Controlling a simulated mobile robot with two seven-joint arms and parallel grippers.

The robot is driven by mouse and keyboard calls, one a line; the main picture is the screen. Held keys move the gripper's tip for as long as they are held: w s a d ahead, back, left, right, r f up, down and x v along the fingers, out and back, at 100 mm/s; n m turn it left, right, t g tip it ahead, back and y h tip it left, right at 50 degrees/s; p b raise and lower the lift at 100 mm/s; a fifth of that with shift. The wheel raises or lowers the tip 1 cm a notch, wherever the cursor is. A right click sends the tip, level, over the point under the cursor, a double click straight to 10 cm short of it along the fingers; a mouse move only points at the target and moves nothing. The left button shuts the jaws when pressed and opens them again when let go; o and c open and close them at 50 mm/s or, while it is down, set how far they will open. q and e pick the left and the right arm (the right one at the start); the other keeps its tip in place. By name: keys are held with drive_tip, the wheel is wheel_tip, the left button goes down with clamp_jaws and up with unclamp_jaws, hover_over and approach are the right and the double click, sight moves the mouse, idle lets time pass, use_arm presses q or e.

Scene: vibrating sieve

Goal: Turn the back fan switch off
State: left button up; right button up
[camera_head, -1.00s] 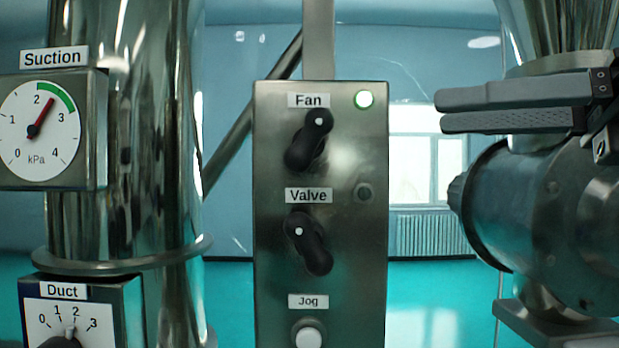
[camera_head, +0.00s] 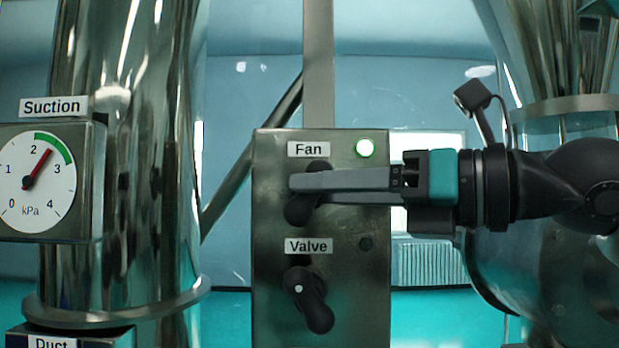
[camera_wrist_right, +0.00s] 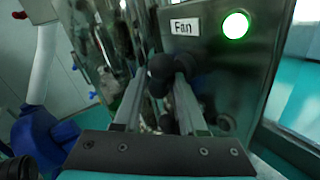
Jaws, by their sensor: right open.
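The black Fan switch (camera_head: 300,210) is a rotary knob under the "Fan" label on a steel panel (camera_head: 270,240). Part of it is hidden behind my right gripper (camera_head: 302,187). That gripper comes in from the right, its fingers level across the knob. In the right wrist view the Fan switch (camera_wrist_right: 163,72) shows between the tips of my open right gripper (camera_wrist_right: 158,78); I cannot tell if they touch it. The green lamp (camera_head: 365,148) beside the label is lit. My left gripper is not in view.
The Valve knob (camera_head: 309,300) sits below the Fan switch. A Suction gauge (camera_head: 38,180) and a shiny steel pipe (camera_head: 120,150) stand at the left. A steel machine (camera_head: 560,110) stands at the right, behind my arm.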

drive_tip(key=shift+x, duration=1.1)
clamp_jaws()
